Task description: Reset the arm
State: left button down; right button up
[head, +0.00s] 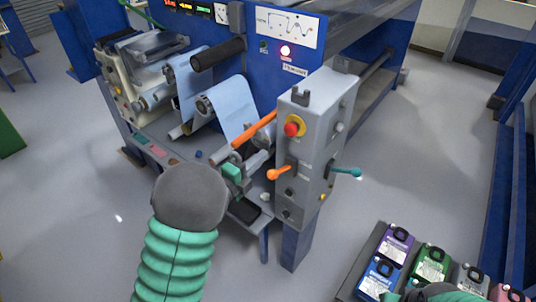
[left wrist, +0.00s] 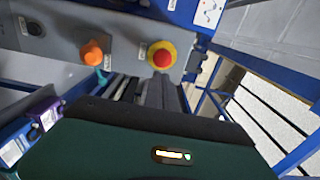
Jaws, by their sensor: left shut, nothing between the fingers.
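My left arm comes up from the bottom of the head view with a teal ribbed sleeve and a round grey joint. My left gripper (head: 235,172) shows small and partly hidden beyond that joint, beside the grey control box (head: 305,140). In the left wrist view the dark fingers of the gripper (left wrist: 148,92) are together and empty. They are in front of the panel with a red button (left wrist: 160,56) on a yellow ring and an orange lever knob (left wrist: 91,53). My right gripper is not in view; only part of my right arm shows at bottom right.
The blue machine (head: 262,50) carries film rollers (head: 228,108) behind the gripper. A teal lever (head: 345,172) sticks out right of the box. Several coloured boxes (head: 432,262) stand on a dark surface at lower right. Grey floor is clear at left and right.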

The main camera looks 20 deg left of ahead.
pick_arm(q)
jog(key=s+a+f+n+g+y+b, duration=0.35)
jog(key=s+f+n+g+y, duration=0.35)
jog(key=s+f+n, duration=0.55)
jog(key=s+d+f+n+g, duration=0.2)
jog(key=s+n+g, duration=0.1)
jog(key=s, duration=0.4)
jog(key=s+d+f+n+g, duration=0.2)
jog(key=s+n+g, duration=0.2)
jog(key=s+n, duration=0.2)
jog(key=shift+s+d+f+h, duration=0.25)
jog(key=shift+s+d+h, duration=0.15)
jog(key=shift+s, duration=0.7)
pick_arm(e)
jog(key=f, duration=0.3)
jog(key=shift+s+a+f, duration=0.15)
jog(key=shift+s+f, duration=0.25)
